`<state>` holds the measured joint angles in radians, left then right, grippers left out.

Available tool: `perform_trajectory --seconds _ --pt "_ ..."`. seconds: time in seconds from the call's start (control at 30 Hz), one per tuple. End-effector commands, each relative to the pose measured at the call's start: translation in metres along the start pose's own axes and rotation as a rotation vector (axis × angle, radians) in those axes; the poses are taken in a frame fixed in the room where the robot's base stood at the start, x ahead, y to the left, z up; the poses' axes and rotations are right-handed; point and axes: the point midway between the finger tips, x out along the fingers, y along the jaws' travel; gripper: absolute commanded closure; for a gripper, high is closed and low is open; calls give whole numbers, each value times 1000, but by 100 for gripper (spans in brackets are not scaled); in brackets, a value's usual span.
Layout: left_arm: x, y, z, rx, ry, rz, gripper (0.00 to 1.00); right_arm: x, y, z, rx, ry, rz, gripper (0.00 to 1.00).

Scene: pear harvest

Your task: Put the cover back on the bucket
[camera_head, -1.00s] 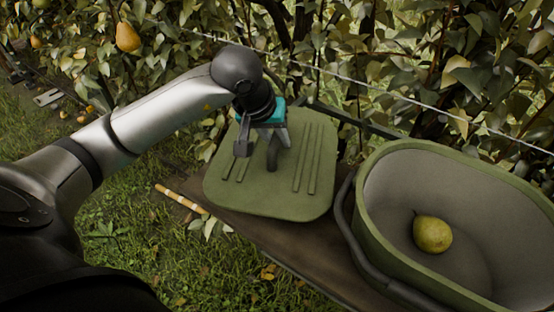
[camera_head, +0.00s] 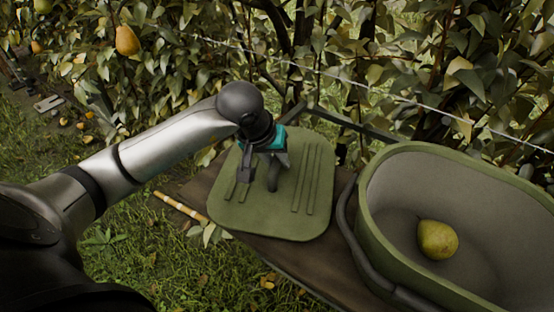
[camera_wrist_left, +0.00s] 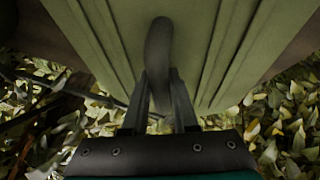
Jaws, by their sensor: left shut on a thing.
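The green cover (camera_head: 275,222) has raised ribs and a dark curved handle (camera_head: 272,182) in its middle. It is over the left part of the brown board, left of the bucket; I cannot tell whether it touches the board. My left gripper (camera_head: 259,179) is shut on the handle from above. In the left wrist view the fingers (camera_wrist_left: 160,105) close around the handle (camera_wrist_left: 158,50), with the ribbed cover (camera_wrist_left: 205,40) behind. The green bucket (camera_head: 375,232) stands uncovered at the right, with one yellow-green pear (camera_head: 437,240) inside. My right gripper is not in view.
The bucket's dark carrying handle (camera_head: 352,240) hangs down its left side, close to the cover's right edge. A brown board (camera_head: 290,262) lies beneath them. Leafy branches and a wire (camera_head: 400,98) run behind. A striped stick (camera_head: 180,206) lies on the grass at left.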

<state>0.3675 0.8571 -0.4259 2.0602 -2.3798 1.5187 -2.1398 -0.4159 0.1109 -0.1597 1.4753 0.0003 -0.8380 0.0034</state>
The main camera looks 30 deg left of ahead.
Motion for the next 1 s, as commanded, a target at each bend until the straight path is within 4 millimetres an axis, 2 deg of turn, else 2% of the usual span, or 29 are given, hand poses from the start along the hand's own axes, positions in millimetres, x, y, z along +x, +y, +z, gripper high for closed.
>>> perform_trajectory --seconds 0.13,0.17,0.43,0.8,0.87,1.0 --pt "2 0 0 0 2 1 100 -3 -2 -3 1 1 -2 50" --pt "2 0 1 0 0 1 72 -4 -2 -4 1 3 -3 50" --pt "2 0 1 0 0 1 43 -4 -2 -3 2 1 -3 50" --pt "0 0 0 0 -1 0 43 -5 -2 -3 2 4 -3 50" --pt "-2 0 0 0 -1 0 43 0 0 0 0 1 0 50" --pt "-22 0 -2 2 4 -1 43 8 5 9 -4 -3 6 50"
